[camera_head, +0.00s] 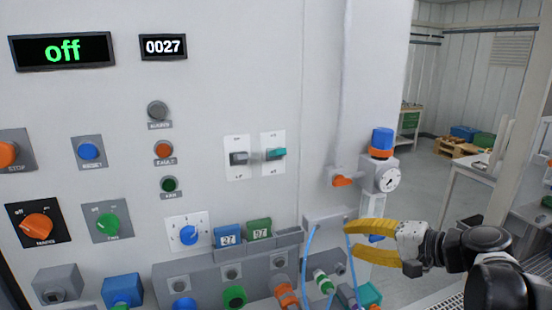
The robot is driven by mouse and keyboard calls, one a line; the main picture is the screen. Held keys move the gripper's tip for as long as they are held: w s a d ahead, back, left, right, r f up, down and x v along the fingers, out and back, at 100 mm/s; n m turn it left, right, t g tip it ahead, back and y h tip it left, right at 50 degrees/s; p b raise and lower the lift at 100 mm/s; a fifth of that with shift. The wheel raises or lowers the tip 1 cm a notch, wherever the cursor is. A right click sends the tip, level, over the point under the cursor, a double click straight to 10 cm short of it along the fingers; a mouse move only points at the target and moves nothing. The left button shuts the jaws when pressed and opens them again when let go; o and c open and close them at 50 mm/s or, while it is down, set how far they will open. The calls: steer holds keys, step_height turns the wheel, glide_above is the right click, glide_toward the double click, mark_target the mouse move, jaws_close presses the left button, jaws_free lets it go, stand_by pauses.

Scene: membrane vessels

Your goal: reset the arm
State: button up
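My gripper (362,241) has two curved yellow fingers. It sits at the lower right of the head view, in front of the right edge of the control panel (225,85). The fingers point left and stand apart, with a gap between them and nothing seen held in it. A thin blue tube runs close by the fingertips; I cannot tell whether they touch it. My dark arm comes in from the right edge of the view.
The panel carries several knobs, buttons and switches, and a display (62,51) reading "off". A gauge (388,180) with a blue-topped valve (382,139) stands just above my gripper. Coloured connectors (322,281) sit below. A white table (478,165) stands at right behind my arm.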

steer(key=s+a+f+n+g+h+b, duration=0.3)
steer(key=s+a+f, duration=0.1)
steer(key=s+f, duration=0.45)
steer(key=s+d+f+n+h+b, duration=0.3)
steer(key=s+f+n+h+b, duration=0.2)
steer(key=s+f, duration=0.4)
steer(key=shift+d+f+h, duration=0.15)
steer(key=shift+f+h, duration=0.1)
steer(key=shift+h, duration=0.35)
